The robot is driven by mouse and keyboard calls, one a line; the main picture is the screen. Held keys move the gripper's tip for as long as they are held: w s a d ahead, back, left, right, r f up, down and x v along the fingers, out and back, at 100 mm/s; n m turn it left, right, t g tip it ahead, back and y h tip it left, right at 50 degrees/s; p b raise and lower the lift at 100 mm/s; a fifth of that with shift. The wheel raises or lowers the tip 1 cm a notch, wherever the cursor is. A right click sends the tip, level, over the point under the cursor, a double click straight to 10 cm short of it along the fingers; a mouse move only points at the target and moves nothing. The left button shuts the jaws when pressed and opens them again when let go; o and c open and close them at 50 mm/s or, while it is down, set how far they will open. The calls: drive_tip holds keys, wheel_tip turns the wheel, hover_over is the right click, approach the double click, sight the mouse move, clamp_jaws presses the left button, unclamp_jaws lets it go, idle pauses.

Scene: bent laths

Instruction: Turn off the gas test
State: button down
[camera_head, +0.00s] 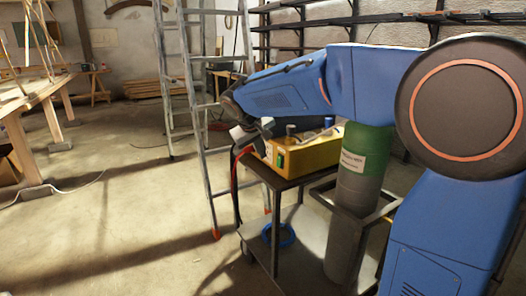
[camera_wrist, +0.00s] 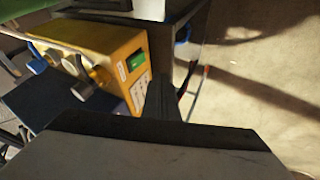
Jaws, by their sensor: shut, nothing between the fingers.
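A yellow box (camera_head: 310,153) sits on top of a dark metal cart. Its front face carries a green switch (camera_head: 280,161) and a white panel with small dark marks. In the wrist view the yellow box (camera_wrist: 85,42) fills the upper left, with the green switch (camera_wrist: 136,60) above the white panel (camera_wrist: 140,92). I cannot read the labels or the switch position. My gripper (camera_wrist: 164,88) is shut and empty, its dark fingers overlapping the right edge of the box's front face in that view. I cannot tell whether they touch it. In the head view my wrist hangs by the box's left end.
A gas cylinder (camera_head: 360,190), green above and grey below, stands in the cart's frame. A blue coil (camera_head: 279,235) lies on the lower shelf (camera_head: 305,262). A red cable (camera_head: 235,172) hangs at the cart's left. A ladder (camera_head: 205,110) stands close behind.

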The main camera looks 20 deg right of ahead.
sight(279, 161)
drive_tip(key=w+d+f, duration=0.1)
drive_tip(key=f, duration=0.1)
drive_tip(key=w+d+f, duration=0.1)
drive_tip(key=d+f, duration=0.1)
drive_tip(key=w+d+f, duration=0.1)
drive_tip(key=d+f, duration=0.1)
drive_tip(key=shift+w+f, duration=0.15)
drive_tip(key=shift+w, duration=0.25)
drive_tip(key=shift+w+d+f, duration=0.1)
drive_tip(key=shift+w+d, duration=0.15)
drive_tip(key=shift+d, duration=0.4)
drive_tip(key=shift+d+f, duration=0.1)
drive_tip(key=shift+d, duration=0.15)
drive_tip(key=shift+r, duration=0.85)
